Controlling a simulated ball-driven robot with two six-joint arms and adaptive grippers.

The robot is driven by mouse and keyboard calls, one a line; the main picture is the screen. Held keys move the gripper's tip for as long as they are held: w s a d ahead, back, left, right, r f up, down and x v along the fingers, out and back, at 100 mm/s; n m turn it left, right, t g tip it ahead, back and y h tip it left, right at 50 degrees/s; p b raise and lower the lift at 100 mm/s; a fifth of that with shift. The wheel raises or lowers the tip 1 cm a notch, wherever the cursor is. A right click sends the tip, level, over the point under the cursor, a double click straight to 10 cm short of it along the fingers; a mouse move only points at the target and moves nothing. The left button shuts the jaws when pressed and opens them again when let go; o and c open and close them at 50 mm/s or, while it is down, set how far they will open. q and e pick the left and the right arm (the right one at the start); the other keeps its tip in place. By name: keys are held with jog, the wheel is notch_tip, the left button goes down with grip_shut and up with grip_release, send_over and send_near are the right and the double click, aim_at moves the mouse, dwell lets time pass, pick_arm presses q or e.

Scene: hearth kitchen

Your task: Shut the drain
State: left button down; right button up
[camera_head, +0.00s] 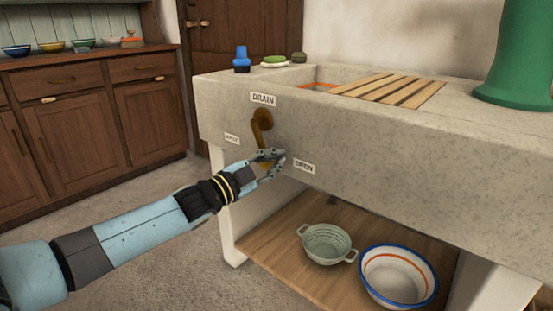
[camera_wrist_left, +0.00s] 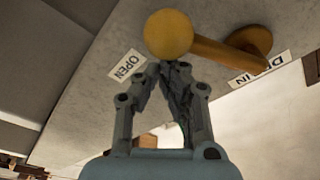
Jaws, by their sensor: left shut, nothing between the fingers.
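The drain lever (camera_head: 259,132) is brass-coloured and mounted on the front of the stone sink under a DRAIN label (camera_head: 263,99). It hangs down from its pivot, and its lower end is hidden by my left gripper (camera_head: 281,157). In the left wrist view its round knob (camera_wrist_left: 168,34) shows just beyond the fingertips of my left gripper (camera_wrist_left: 172,68), which are shut and empty. I cannot tell whether they touch the knob. An OPEN label (camera_head: 304,167) is to the lever's right; a smaller label (camera_head: 232,138), hard to read, is to its left. My right gripper is out of view.
The stone sink (camera_head: 390,146) has a slatted wooden board (camera_head: 390,89) on top and a green vessel (camera_head: 516,55) at right. A blue bottle (camera_head: 242,60) stands at its left corner. A colander (camera_head: 327,243) and a white basin (camera_head: 398,275) sit on the shelf below.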

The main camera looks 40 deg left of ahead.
aim_at(261, 167)
pick_arm(q)
jog(key=shift+a+f+m, duration=0.35)
jog(key=shift+f+m, duration=0.1)
jog(key=shift+m, duration=0.05)
jog(key=shift+a+f+m+b, duration=0.4)
jog(key=shift+a+f+m, duration=0.15)
jog(key=shift+m, duration=0.35)
jog(key=a+m, duration=0.1)
jog(key=a+f+m, duration=0.1)
jog(key=m, duration=0.1)
jog(key=shift+w+a+g+b, duration=0.15)
jog(key=shift+g+b, duration=0.2)
jog(key=shift+g, duration=0.05)
jog(key=a+m, duration=0.4)
jog(key=m, duration=0.1)
jog(key=shift+w+a+f+g+b, duration=0.2)
jog(key=shift+a+f+g+b, duration=0.05)
jog(key=shift+a+g+b, duration=0.15)
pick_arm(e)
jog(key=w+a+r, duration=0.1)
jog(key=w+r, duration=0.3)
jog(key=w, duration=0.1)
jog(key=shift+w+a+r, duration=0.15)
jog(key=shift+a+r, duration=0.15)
